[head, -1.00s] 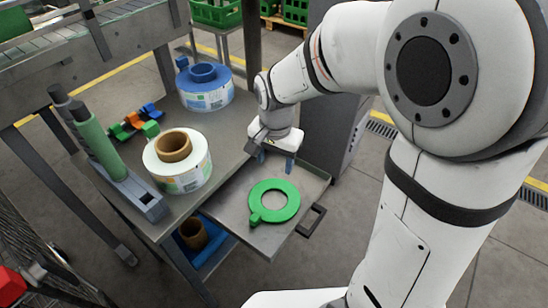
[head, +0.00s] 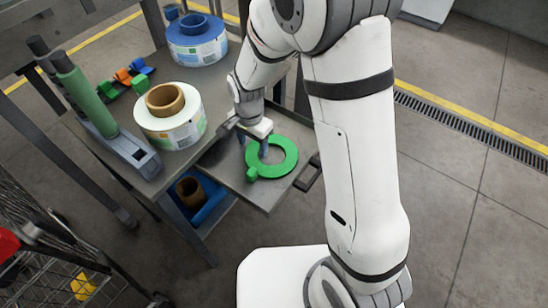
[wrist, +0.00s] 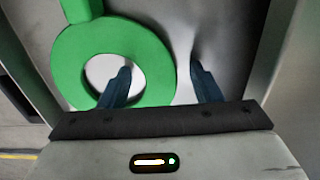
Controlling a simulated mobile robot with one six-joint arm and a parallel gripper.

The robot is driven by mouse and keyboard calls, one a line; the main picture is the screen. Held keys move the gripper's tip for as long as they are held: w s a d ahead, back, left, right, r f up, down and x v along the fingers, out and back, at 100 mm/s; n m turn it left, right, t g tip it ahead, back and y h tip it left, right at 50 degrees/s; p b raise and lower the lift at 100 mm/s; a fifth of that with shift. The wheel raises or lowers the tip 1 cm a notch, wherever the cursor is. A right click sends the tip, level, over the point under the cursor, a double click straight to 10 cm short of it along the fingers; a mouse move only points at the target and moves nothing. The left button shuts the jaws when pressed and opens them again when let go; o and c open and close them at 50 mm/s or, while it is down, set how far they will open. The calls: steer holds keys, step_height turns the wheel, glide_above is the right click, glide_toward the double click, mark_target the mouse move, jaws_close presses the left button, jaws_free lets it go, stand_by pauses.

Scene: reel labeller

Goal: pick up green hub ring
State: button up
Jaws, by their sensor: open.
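The green hub ring (head: 290,158) lies flat on the pulled-out grey metal drawer (head: 228,178), its small tab toward the lower left. My gripper (head: 254,149) is low over the ring's far left side, open and empty. In the wrist view the ring (wrist: 68,62) fills the upper left, with its tab at the top edge. One finger of my gripper (wrist: 161,72) appears over the ring's hole and the other outside its right edge, with the band between them. I cannot tell whether the fingertips touch the drawer.
A white reel with a brown core (head: 171,120) and a blue reel (head: 196,42) stand on the table left of the drawer. A green roller (head: 88,100) and small coloured clips (head: 124,77) are beside them. A blue bin (head: 209,203) sits below. The drawer handle (head: 309,173) sticks out right.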

steer(key=shift+c, duration=0.2)
steer(key=c, duration=1.1)
